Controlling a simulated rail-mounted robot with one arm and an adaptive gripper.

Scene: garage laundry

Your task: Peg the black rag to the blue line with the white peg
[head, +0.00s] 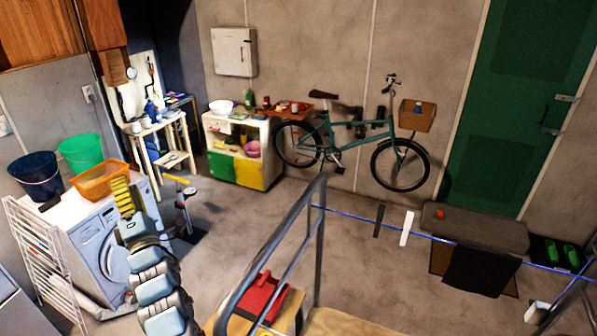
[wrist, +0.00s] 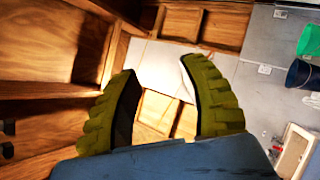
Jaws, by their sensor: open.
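The blue line (head: 345,214) runs from the metal railing toward the lower right in the head view. The black rag (head: 480,271) hangs at the line, to the right of the pegs. The white peg (head: 406,228) stands upright on the line, left of the rag and apart from it. A dark peg (head: 378,220) is just left of the white one. My gripper (head: 122,186) is raised over the washing machine at the far left, far from line, rag and pegs. In the wrist view my gripper (wrist: 160,67) has its two yellow-green fingers spread, with nothing between them.
A metal railing (head: 272,245) and a red box (head: 263,297) stand between my arm and the line. A bench (head: 474,224) is behind the rag. Buckets (head: 81,154) and an orange basket (head: 104,180) sit by my gripper. Wooden shelving (wrist: 45,45) fills the wrist view's left.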

